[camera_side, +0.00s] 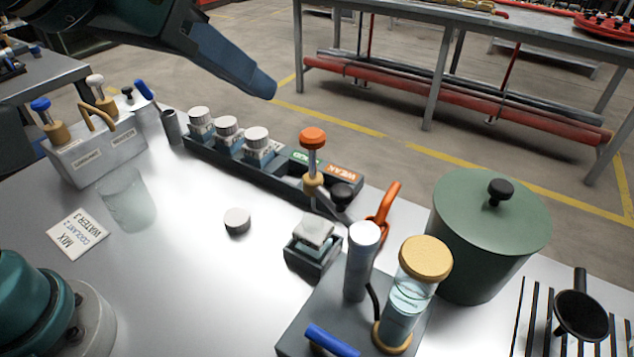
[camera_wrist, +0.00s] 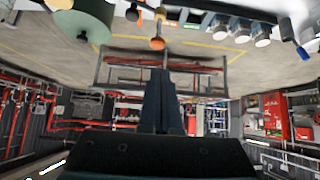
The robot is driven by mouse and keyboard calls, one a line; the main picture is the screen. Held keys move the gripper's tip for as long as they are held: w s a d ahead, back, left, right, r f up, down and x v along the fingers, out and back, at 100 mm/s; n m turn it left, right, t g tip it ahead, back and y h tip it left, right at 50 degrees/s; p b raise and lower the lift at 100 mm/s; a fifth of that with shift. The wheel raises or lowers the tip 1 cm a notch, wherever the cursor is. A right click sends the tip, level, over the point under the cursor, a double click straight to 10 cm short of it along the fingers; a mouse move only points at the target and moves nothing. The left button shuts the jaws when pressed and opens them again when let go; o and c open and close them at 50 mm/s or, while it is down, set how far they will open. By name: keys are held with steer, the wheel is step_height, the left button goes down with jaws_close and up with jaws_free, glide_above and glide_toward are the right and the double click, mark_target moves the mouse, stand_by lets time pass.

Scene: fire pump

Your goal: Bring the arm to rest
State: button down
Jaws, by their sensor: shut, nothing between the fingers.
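My gripper (camera_side: 262,88) shows at the upper left of the side view, held in the air above and behind the bench. Its dark blue-grey fingers are together and nothing is between them. In the wrist view the shut fingers (camera_wrist: 161,95) point away from the bench toward the open room. The gripper touches nothing. My arm comes in from the top left corner of the side view.
The metal bench (camera_side: 180,270) carries a row of white-capped bottles (camera_side: 228,130), an orange-knobbed plunger (camera_side: 313,140), a green lidded pot (camera_side: 490,230), a glass beaker (camera_side: 127,198) and a pump unit (camera_side: 350,320). A second table (camera_side: 440,40) stands behind. Floor between is clear.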

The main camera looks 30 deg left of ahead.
steer(key=a+f+n+g+y, duration=0.2)
steer(key=a+f+n, duration=0.15)
steer(key=a, duration=1.15)
steer(key=s+f+m+g+h, duration=0.1)
steer(key=s+f+m+h, duration=0.1)
steer(key=s+f, duration=0.5)
step_height(320, 180, down, 3)
steer(key=shift+a+r+m, duration=0.1)
steer(key=shift+a+m, duration=0.15)
steer(key=shift+m, duration=0.6)
